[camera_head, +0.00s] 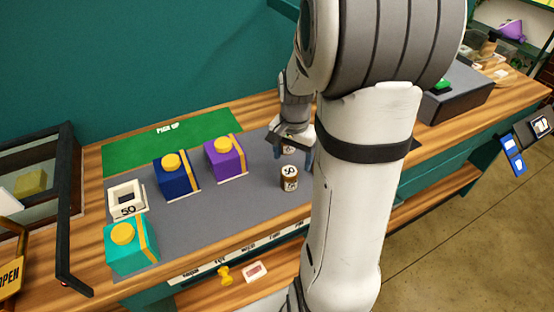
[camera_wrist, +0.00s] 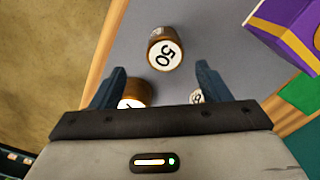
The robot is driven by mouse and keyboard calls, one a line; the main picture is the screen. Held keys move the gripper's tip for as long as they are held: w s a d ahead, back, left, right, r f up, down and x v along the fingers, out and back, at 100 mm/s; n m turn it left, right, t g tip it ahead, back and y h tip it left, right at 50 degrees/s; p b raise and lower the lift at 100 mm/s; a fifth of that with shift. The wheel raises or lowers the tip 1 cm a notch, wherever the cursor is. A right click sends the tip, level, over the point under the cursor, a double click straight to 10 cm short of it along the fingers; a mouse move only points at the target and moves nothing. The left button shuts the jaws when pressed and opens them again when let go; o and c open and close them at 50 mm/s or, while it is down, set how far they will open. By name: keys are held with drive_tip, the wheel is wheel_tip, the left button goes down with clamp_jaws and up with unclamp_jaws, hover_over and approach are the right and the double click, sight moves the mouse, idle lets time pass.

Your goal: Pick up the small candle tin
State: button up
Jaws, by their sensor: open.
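Three round brown tins with white number labels show in the wrist view. One marked 50 (camera_wrist: 165,48) stands ahead of my fingers; in the head view a tin marked 50 (camera_head: 290,178) stands on the grey mat. A second tin (camera_wrist: 138,92) is partly hidden by my gripper, beside the left finger. A third (camera_wrist: 197,96) barely shows by the right finger. I cannot tell which is the small candle tin. My gripper (camera_wrist: 162,85) is open, pointing down; in the head view my gripper (camera_head: 291,152) is low over the mat, with a tin (camera_head: 289,150) partly visible between its fingers.
On the grey mat (camera_head: 240,208) stand a purple box (camera_head: 222,160), a blue box (camera_head: 174,178), a teal box (camera_head: 122,250) and a white square holder (camera_head: 124,195) marked 50. A green pick-up mat (camera_head: 140,143) lies behind. A dark machine (camera_head: 458,98) stands at right.

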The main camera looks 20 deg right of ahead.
sight(290, 170)
drive_tip(key=f, duration=0.2)
drive_tip(key=f+p, duration=0.1)
drive_tip(key=f, duration=0.4)
drive_tip(key=shift+w+a+f+p, duration=0.15)
drive_tip(key=shift+w+f+p, duration=0.15)
drive_tip(key=shift+w, duration=0.05)
drive_tip(key=c, duration=1.1)
